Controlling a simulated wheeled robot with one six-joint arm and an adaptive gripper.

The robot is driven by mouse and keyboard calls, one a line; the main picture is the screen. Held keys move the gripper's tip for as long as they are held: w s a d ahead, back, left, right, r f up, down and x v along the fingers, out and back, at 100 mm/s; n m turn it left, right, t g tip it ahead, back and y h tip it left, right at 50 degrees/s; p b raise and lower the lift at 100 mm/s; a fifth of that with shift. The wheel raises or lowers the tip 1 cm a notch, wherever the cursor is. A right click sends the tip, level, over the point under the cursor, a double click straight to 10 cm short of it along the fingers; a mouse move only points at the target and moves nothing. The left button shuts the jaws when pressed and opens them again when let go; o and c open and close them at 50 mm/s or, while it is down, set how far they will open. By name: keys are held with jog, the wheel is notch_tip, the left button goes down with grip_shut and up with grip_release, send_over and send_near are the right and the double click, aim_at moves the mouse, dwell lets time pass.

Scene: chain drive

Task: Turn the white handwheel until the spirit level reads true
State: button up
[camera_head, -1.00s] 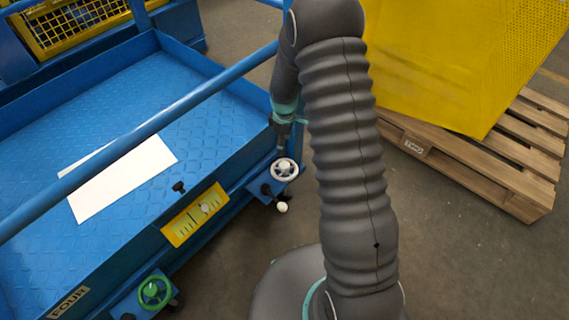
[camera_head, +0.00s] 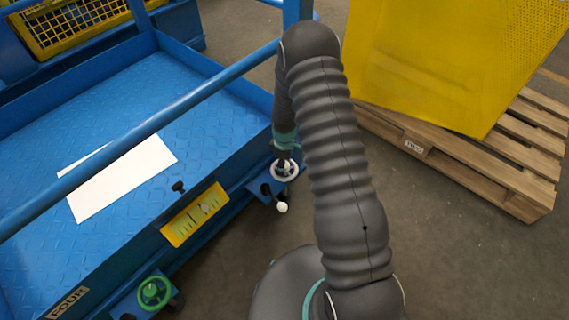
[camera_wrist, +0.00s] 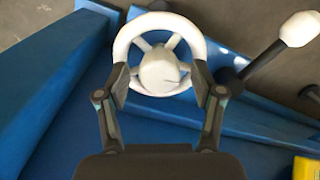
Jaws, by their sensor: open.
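The white handwheel (camera_head: 284,171) sits on a blue bracket at the near right corner of the blue platform. In the wrist view the handwheel (camera_wrist: 160,54) fills the upper middle, with its spokes and round hub showing. My gripper (camera_wrist: 160,88) is open, one finger on each side of the hub at the near part of the rim. I cannot tell whether the fingers touch it. In the head view my gripper (camera_head: 284,157) is over the wheel and partly hides it. The spirit level (camera_head: 195,214) is a yellow plate with a pale scale on the platform's side; its reading is too small to tell.
A white-knobbed lever (camera_head: 282,207) stands close beside the handwheel. A green handwheel (camera_head: 154,292) is at the platform's near left. A blue rail (camera_head: 140,135) crosses above the platform. A wooden pallet (camera_head: 480,160) bears a yellow bin (camera_head: 440,60) at the right.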

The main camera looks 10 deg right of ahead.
jog(key=c, duration=1.1)
jog(key=shift+c, duration=0.2)
jog(key=shift+m+b, duration=0.3)
jog(key=shift+f+m+b, duration=0.1)
jog(key=shift+m+b, duration=0.45)
jog(key=shift+m, duration=0.45)
jog(key=m+b, duration=0.1)
jog(key=m, duration=0.2)
jog(key=shift+m+b, duration=0.3)
jog(key=shift+b, duration=0.05)
jog(key=m+b, duration=0.1)
jog(key=m, duration=0.4)
jog(key=shift+b, duration=0.4)
jog(key=shift+m, duration=0.4)
